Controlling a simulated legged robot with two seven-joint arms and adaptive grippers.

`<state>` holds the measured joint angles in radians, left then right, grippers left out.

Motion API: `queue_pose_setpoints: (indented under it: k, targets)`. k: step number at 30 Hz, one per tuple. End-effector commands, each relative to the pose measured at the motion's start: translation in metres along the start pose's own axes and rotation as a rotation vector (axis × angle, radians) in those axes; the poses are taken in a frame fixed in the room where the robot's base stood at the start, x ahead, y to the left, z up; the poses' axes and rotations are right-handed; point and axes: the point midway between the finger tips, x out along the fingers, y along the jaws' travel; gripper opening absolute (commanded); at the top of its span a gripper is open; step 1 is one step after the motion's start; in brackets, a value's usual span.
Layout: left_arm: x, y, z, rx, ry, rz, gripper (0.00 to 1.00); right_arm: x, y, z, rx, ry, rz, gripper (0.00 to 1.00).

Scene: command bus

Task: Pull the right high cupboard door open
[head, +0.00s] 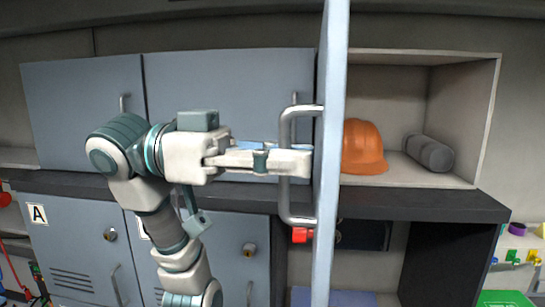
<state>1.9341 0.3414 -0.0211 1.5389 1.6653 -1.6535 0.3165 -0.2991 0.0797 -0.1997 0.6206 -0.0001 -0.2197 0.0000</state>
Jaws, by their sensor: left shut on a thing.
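The right high cupboard door (331,150) stands swung out, seen almost edge-on, with the open compartment (480,120) showing to its right. Its grey bar handle (284,165) is on the left face of the door. My left gripper (295,161) comes in from the left and is shut on this handle at mid-height. The gripper fingers hide part of the handle. My right gripper is not in view.
An orange helmet (363,148) and a dark grey roll (429,153) lie in the open compartment. Closed cupboard doors (230,80) are at the left and middle. A dark ledge (430,205) runs below, over lower lockers (70,245).

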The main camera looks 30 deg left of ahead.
Motion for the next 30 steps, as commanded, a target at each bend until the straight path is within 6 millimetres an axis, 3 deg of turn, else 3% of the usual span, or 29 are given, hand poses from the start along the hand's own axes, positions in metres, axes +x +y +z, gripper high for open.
queue_pose_setpoints:
  k: [9, 10, 13, 23, 26, 30]
  targets:
    - [-0.014, -0.003, -0.003, -0.002, 0.02, -0.002, 0.0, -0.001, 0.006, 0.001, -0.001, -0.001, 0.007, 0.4]
    - [-0.014, -0.003, -0.003, -0.002, 0.02, -0.002, 0.13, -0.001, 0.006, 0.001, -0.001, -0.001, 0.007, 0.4]
    - [-0.013, -0.003, -0.002, -0.003, 0.018, -0.002, 0.37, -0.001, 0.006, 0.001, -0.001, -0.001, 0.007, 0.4]
    - [-0.012, -0.002, -0.001, -0.002, 0.011, -0.001, 0.37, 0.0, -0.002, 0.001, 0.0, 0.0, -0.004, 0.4]
    - [-0.021, -0.002, 0.0, -0.002, 0.011, -0.002, 0.37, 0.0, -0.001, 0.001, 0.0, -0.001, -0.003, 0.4]
    - [-0.051, -0.004, 0.0, -0.005, 0.015, -0.005, 0.37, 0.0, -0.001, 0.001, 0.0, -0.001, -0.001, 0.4]
